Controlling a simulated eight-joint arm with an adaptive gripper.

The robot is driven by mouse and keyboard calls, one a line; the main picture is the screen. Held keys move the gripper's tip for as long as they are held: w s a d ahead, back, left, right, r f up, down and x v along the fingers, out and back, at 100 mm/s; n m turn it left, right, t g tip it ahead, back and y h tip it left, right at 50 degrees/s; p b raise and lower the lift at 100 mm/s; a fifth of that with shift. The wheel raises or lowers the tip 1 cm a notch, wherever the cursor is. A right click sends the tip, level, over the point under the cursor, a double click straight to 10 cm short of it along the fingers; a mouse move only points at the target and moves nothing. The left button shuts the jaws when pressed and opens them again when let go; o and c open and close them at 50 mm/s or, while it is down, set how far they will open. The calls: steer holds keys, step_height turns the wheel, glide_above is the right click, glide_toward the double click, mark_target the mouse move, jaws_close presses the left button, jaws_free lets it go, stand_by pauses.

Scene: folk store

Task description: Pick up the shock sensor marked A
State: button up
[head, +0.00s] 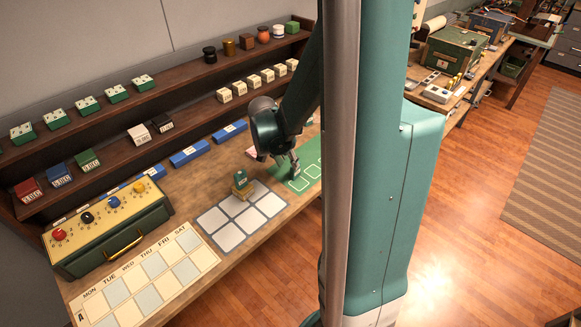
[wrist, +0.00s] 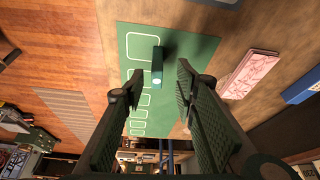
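A small dark green block (wrist: 157,60) with a bright spot at its near end stands on the green mat (wrist: 200,48) in the wrist view. I cannot read a letter A on it, so I cannot tell whether it is the shock sensor. My gripper (wrist: 160,74) is open, with one finger on each side of the block in the picture; nothing is visibly held. In the head view my gripper (head: 294,167) hangs low over the mat (head: 300,180), and the block there is hidden or too small to tell.
A pink block (wrist: 250,73) and a blue box (wrist: 302,86) lie beside the mat. A weekday board (head: 150,279) and a yellow panel with knobs (head: 108,222) are at the left. Shelves (head: 180,75) with small boxes and jars run behind the bench.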

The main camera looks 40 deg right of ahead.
steer(key=shift+s+d+f, duration=0.1)
steer(key=shift+d+f, duration=0.05)
steer(key=shift+d, duration=0.2)
steer(key=shift+f, duration=0.1)
steer(key=shift+x, duration=1.2)
steer(key=shift+d+f, duration=0.1)
steer(key=shift+f, duration=0.05)
steer(key=shift+b+x, duration=0.5)
steer(key=shift+x, duration=1.95)
steer(key=shift+s+d, duration=0.1)
steer(key=shift+c, duration=0.7)
jaws_close()
